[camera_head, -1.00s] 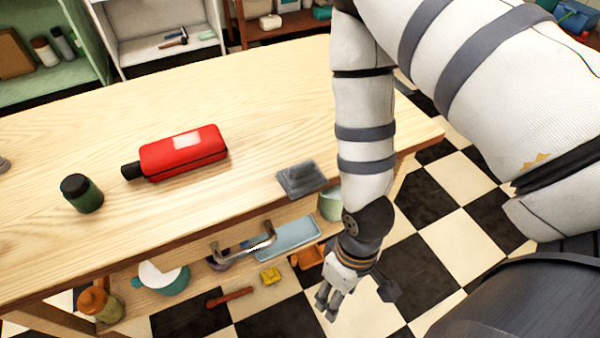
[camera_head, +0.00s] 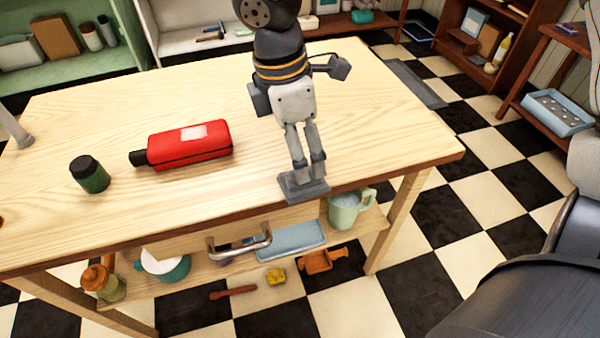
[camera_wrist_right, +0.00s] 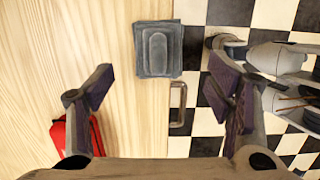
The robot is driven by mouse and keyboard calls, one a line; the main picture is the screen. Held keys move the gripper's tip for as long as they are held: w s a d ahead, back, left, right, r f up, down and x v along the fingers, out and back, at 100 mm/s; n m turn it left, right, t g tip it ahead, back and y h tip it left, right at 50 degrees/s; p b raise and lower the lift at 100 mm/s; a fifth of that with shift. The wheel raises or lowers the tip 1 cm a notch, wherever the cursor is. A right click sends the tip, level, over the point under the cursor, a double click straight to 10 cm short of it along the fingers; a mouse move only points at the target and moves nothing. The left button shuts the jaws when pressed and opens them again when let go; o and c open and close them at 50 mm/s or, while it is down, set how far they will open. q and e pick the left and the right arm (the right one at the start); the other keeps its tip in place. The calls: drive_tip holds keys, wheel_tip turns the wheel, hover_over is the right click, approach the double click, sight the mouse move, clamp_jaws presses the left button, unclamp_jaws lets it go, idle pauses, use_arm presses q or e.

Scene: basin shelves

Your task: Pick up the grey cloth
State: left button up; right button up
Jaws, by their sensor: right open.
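The grey cloth (camera_head: 310,192), a small folded dark-grey stack, lies at the front edge of the wooden table. In the right wrist view the cloth (camera_wrist_right: 158,50) shows at the top middle, flat and square, partly past the table edge. My right gripper (camera_head: 307,165) points down over the cloth, its fingers covering part of it. In the right wrist view the right gripper (camera_wrist_right: 163,88) is open and empty, fingers wide apart, with the cloth beyond the gap between them. Contact cannot be told. My left gripper is not in view.
A metal handle (camera_head: 240,243) juts below the front edge. The lower shelf holds a blue tray (camera_head: 290,240) and green mug (camera_head: 345,208). The tabletop behind is clear.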

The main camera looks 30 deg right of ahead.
drive_tip(key=f, duration=0.5)
drive_tip(key=d+f, duration=0.1)
drive_tip(key=f, duration=0.1)
drive_tip(key=shift+f+b, duration=0.15)
drive_tip(key=shift+b, duration=0.15)
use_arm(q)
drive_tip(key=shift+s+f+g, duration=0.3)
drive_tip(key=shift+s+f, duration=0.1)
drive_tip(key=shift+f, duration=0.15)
use_arm(e)
drive_tip(key=c, duration=1.1)
drive_tip(key=shift+r, duration=0.5)
wheel_tip(320, 180, up, 3)
drive_tip(key=shift+a+r+p, duration=0.1)
drive_tip(key=shift+a+p, duration=0.05)
drive_tip(key=shift+p, duration=0.2)
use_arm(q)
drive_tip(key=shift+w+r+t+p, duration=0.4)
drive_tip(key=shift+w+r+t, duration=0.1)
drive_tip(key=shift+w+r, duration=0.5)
use_arm(e)
drive_tip(key=s+a+r, duration=0.4)
drive_tip(key=s, duration=0.1)
drive_tip(key=s+a+r, duration=0.5)
drive_tip(key=shift+s+a, duration=0.1)
drive_tip(key=shift+a, duration=0.15)
drive_tip(key=shift+o, duration=0.4)
drive_tip(key=shift+c, duration=0.5)
